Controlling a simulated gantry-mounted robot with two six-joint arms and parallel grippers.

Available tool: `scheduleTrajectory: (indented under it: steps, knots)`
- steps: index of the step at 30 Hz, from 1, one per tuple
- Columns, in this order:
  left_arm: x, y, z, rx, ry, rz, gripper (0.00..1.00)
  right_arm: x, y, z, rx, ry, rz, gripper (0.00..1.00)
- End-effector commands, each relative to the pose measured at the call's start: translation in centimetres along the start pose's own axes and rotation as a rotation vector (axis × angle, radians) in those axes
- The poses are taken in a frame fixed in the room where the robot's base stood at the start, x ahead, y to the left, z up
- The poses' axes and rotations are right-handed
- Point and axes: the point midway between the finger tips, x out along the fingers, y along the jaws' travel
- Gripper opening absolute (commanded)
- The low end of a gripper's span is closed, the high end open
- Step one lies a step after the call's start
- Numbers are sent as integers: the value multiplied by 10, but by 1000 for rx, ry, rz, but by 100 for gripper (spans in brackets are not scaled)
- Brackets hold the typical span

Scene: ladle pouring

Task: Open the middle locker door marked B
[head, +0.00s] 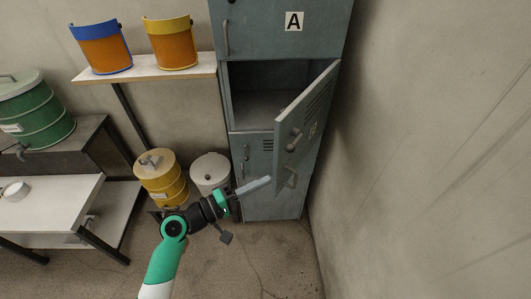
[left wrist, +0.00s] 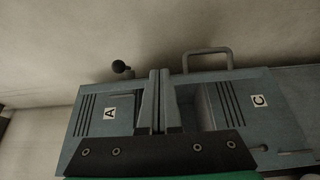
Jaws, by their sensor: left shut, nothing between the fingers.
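The blue-grey locker (head: 285,30) stands against the back wall. Its middle door (head: 305,120) is swung wide open on its right side, and the empty middle compartment (head: 258,95) shows. The door's outer face carries a dark knob (head: 295,138), a handle (head: 290,178) and a small, hard-to-read label (head: 312,130). My left gripper (head: 266,183) is shut and empty, just left of the open door's lower free edge; I cannot tell whether they touch. In the left wrist view its closed fingers (left wrist: 160,80) cover the middle of the locker, between labels A (left wrist: 110,114) and C (left wrist: 259,101).
The lower locker door (head: 258,165) is closed, as is the upper door marked A (head: 293,21). A yellow drum (head: 162,180) and a pale bin (head: 210,172) stand left of the locker. A bare wall (head: 430,150) is close on the right. Floor in front is clear.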

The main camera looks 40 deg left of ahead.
Motion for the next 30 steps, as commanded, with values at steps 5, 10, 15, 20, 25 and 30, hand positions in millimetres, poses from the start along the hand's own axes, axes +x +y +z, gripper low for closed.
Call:
scheduleTrajectory:
  steps: [5, 10, 15, 20, 25, 30]
  knots:
    - [-55, -11, -65, -30, 182, -26, 0, 5, 0, -5, 0, 0, 0, 50]
    - [-63, -12, -77, -30, 212, -28, 0, 5, 0, -5, 0, 0, 0, 50]
    - [-52, -13, -78, -31, 208, -28, 0, 4, 0, -4, 0, 0, 0, 50]
    - [-24, -14, -83, -31, 205, -28, 0, 2, 0, -2, 0, 0, 0, 50]
    - [13, -15, -90, -30, 205, -28, 0, -1, 0, 1, 0, 0, 0, 50]
    - [42, -14, -87, -31, 204, -30, 0, 0, 0, 0, 0, -1, 0, 50]
